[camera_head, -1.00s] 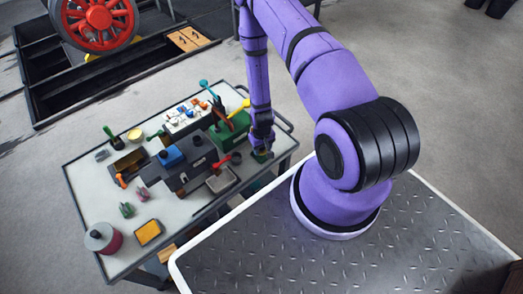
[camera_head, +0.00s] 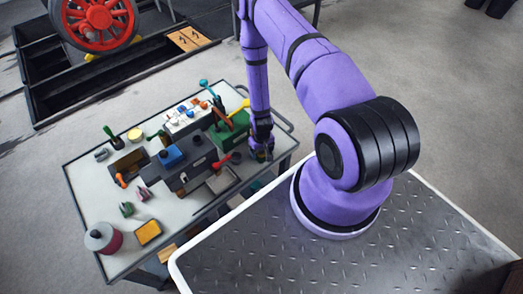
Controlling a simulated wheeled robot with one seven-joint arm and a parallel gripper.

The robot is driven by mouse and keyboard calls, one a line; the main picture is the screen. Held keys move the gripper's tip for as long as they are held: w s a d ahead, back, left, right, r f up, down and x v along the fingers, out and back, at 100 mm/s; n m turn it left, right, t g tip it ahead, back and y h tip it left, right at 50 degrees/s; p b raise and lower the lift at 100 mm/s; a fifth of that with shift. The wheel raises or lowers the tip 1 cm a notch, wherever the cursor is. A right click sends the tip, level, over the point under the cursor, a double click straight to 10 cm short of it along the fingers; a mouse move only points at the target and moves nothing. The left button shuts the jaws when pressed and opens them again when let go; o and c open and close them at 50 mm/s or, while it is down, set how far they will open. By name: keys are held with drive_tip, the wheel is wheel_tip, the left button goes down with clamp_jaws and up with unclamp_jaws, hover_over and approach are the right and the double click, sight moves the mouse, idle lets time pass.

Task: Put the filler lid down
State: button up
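My gripper (camera_head: 263,150) points down at the right end of the work table (camera_head: 88,192), close to its right edge and beside the green box (camera_head: 232,127). The fingers are small and dark, and I cannot tell whether they are open or shut. A small blue-green patch shows at the fingertips; I cannot tell whether it is held or lies on the table. I cannot single out the filler lid with certainty. A small dark round piece (camera_head: 236,157) lies just left of my gripper, and a round yellow piece (camera_head: 135,135) is at the far left side.
A grey block with a blue top (camera_head: 171,156) stands mid-table among several small tools. A red-and-grey can (camera_head: 103,238) and a yellow block (camera_head: 148,232) are at the near left. Bare tabletop shows around them. A red wheel (camera_head: 98,22) stands beyond, over a dark pit.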

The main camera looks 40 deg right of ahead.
wheel_tip(320, 180, up, 12)
wheel_tip(320, 180, up, 18)
drive_tip(key=t, duration=0.1)
hover_over(262, 153)
drive_tip(key=w+a, duration=0.1)
drive_tip(key=w, duration=0.5)
drive_tip(key=s+a+r+n+t, duration=0.1)
drive_tip(key=a+r, duration=0.1)
drive_tip(key=r, duration=0.7)
drive_tip(key=a+r+t, duration=0.1)
drive_tip(key=a+r, duration=0.1)
drive_tip(key=r, duration=0.8)
drive_tip(key=s+a+r+t, duration=0.1)
drive_tip(key=s+a+r, duration=0.1)
drive_tip(key=s+r, duration=0.4)
drive_tip(key=s+a+r, duration=0.2)
drive_tip(key=s+r, duration=0.1)
drive_tip(key=r, duration=0.5)
drive_tip(key=s+a+r, duration=0.1)
drive_tip(key=s+r, duration=0.2)
drive_tip(key=s, duration=0.4)
drive_tip(key=s+r+n+t, duration=0.1)
drive_tip(key=s+r, duration=0.3)
drive_tip(key=s, duration=0.3)
drive_tip(key=shift+s+a+r, duration=0.2)
drive_tip(key=shift+a+r, duration=0.1)
drive_tip(key=shift+a, duration=0.1)
drive_tip(key=shift+c, duration=0.4)
